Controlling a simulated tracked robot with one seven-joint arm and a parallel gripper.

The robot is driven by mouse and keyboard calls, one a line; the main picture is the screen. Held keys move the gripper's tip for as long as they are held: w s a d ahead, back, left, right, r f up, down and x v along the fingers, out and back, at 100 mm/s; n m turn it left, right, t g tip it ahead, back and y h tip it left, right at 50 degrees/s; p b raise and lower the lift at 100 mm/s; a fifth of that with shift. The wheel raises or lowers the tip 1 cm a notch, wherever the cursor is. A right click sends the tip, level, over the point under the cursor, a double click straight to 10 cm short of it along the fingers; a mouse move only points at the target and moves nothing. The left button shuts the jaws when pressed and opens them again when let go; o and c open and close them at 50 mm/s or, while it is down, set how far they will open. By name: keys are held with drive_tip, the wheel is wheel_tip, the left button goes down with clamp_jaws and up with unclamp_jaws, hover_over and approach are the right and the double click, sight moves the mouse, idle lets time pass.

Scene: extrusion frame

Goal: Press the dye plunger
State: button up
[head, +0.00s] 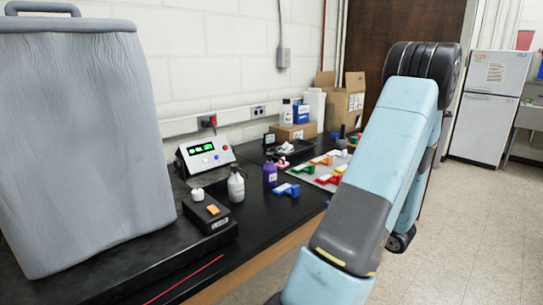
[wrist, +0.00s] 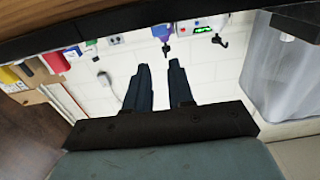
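I cannot tell for certain which part is the dye plunger. A small black box (head: 207,218) with an orange top piece (head: 213,209) stands on the bench, with a white round-topped piece (head: 197,194) at its back left. A white bottle (head: 236,187) and a purple bottle (head: 270,175) stand to its right. My gripper (wrist: 158,66) is open and empty, its two dark fingers apart. The wrist view is upside down; a purple item with a dark tip (wrist: 163,34) shows beyond the fingers, apart from them. My gripper is hidden in the head view.
A large grey container (head: 85,140) fills the bench's left end. A control box (head: 206,156) with a green display stands by the wall. The floor (head: 460,240) at right is clear.

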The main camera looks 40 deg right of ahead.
clamp_jaws()
idle(1.1)
